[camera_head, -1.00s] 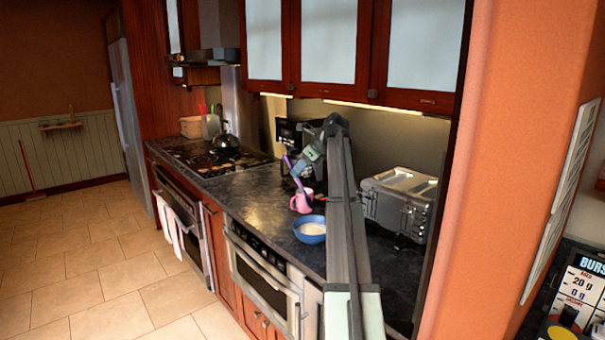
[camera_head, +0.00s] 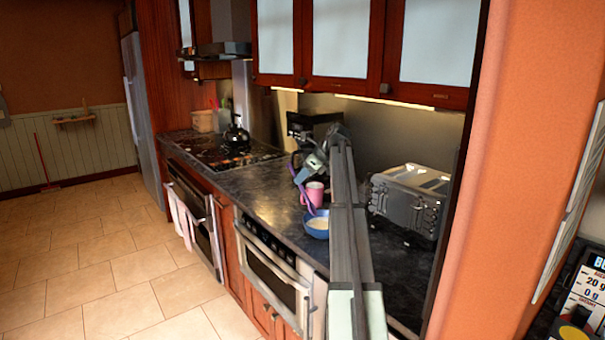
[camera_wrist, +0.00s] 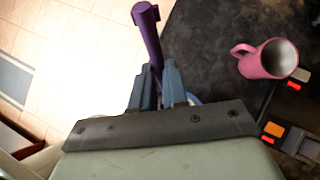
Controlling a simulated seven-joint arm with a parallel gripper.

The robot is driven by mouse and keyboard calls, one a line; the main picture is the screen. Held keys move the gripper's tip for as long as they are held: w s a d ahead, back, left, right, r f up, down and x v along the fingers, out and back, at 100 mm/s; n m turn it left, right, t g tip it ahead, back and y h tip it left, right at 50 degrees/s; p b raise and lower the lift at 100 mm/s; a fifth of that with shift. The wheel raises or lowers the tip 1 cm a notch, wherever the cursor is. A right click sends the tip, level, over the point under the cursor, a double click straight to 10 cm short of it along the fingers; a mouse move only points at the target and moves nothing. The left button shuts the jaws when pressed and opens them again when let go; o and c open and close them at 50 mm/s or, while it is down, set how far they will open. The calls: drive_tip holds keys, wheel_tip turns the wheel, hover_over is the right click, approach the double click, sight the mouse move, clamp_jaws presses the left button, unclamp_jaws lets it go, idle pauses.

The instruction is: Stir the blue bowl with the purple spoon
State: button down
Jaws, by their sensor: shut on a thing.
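The purple spoon (camera_head: 302,184) is held in my gripper (camera_wrist: 159,83), which is shut on its handle. The handle's end sticks out past the fingers in the wrist view (camera_wrist: 150,38). In the head view the spoon slants down in front of the pink mug. Its lower end overlaps the rim of the blue bowl (camera_head: 316,232); I cannot tell whether it touches the pale contents. The bowl stands on the dark counter, partly behind my arm. In the wrist view it is almost wholly hidden behind my gripper.
The pink mug (camera_head: 315,191) stands just behind the bowl; in the wrist view it is upright and looks empty (camera_wrist: 267,59). A dark coffee machine (camera_head: 303,126) is behind it. A silver toaster (camera_head: 410,196) stands to the right. The counter (camera_head: 252,190) to the left is clear.

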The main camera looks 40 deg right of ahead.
sight(306, 194)
drive_tip(key=shift+s+d+f, duration=0.25)
drive_tip(key=shift+s+f, duration=0.15)
drive_tip(key=shift+f, duration=0.45)
drive_tip(key=shift+s+d+f, duration=0.25)
drive_tip(key=shift+s+f, duration=0.15)
drive_tip(key=shift+f, duration=0.5)
drive_tip(key=shift+s+d+f, duration=0.25)
drive_tip(key=shift+s+f, duration=0.15)
drive_tip(key=shift+f, duration=0.45)
drive_tip(key=shift+s, duration=0.1)
